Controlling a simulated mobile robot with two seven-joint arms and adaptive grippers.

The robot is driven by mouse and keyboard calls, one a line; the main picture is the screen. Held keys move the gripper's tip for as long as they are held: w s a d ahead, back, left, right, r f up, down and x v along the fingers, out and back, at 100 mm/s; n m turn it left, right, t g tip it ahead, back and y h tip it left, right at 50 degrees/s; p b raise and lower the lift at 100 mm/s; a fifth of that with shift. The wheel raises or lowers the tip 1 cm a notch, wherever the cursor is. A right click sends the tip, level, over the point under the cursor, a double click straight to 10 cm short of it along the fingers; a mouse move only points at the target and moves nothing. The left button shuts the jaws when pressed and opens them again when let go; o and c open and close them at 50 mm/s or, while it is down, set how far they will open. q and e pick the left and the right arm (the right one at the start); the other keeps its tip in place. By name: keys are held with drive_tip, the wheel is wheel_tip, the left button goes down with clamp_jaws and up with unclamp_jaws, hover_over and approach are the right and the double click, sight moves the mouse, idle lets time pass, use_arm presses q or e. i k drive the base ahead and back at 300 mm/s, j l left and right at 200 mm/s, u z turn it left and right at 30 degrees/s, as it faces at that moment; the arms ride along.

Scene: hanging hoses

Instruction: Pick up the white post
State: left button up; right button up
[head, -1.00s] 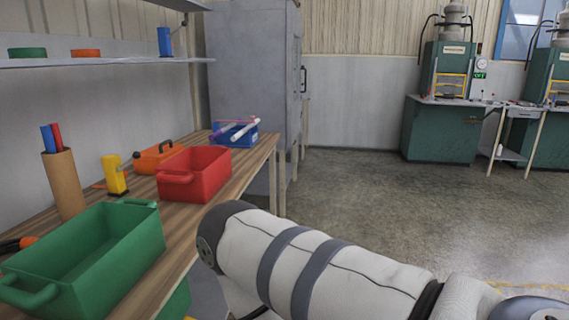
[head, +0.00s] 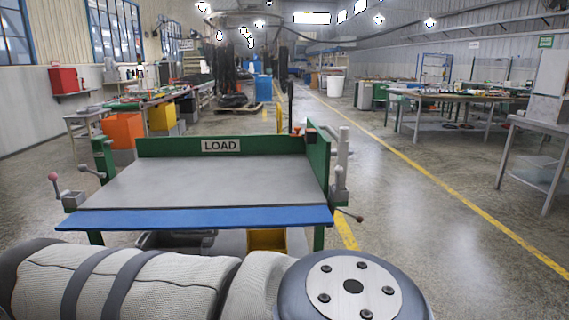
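A pale grey-white upright post (head: 343,152) stands at the right side of the LOAD table, fixed to or against its green side panel; I cannot tell which. It is the nearest thing to a white post that I see. The LOAD table (head: 200,182) has a bare grey top, a green back panel and a blue front edge. One of my arm's padded links and a round joint cover fill the bottom of the head view, in front of the table. Neither of my grippers is in view, so I see nothing held.
An orange bin (head: 122,131) and a yellow bin (head: 162,116) stand behind the table at left. A lever with a pink knob (head: 54,178) sticks out at its left. Open floor (head: 430,230) with a yellow line lies at right, before a grey table (head: 530,124).

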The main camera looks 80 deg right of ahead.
sight(343, 147)
drive_tip(key=z, duration=3.05)
